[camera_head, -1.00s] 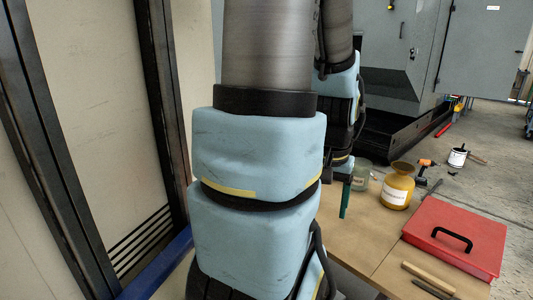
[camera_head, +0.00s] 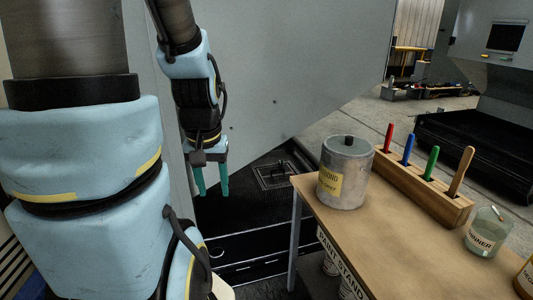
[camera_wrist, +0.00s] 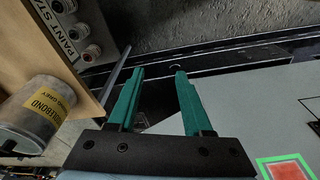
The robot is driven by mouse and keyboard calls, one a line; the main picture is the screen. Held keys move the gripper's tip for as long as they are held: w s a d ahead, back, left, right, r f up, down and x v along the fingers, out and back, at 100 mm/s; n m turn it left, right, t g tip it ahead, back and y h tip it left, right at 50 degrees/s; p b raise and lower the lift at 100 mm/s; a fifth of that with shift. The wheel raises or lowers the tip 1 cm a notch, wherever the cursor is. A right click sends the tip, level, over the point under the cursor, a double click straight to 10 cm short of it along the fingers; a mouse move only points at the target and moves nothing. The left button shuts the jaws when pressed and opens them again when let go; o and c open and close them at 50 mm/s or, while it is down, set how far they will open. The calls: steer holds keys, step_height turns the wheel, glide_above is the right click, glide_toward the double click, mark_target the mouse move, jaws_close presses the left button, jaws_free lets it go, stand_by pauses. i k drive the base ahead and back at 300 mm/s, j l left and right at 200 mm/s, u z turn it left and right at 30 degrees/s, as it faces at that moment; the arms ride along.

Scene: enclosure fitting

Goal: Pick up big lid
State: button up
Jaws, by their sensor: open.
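My gripper (camera_head: 211,190) hangs with its teal fingers pointing down, left of the wooden table, in front of a grey panel. It is open and empty; the wrist view shows a clear gap between the fingertips (camera_wrist: 159,74). Nothing in view is plainly marked as the big lid. A dark square plate with a small handle (camera_head: 275,174) lies on the dark floor part right of my gripper. A grey metal tin (camera_head: 345,180) with a yellow label and a black knob on its closed top stands on the table corner. The tin also shows in the wrist view (camera_wrist: 30,118), left of my gripper.
The table (camera_head: 400,235) carries a wooden rack (camera_head: 420,187) with several coloured handles, a glass jar (camera_head: 487,232) and an orange container (camera_head: 526,278). A large grey panel (camera_head: 290,60) stands behind my gripper. A red square with a green border (camera_wrist: 287,168) shows in the wrist view.

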mark_target(349, 145)
steer(key=k+l+u, duration=0.15)
steer(key=u, duration=0.2)
steer(key=k+u, duration=0.75)
steer(key=k+j, duration=0.1)
steer(key=k, duration=0.05)
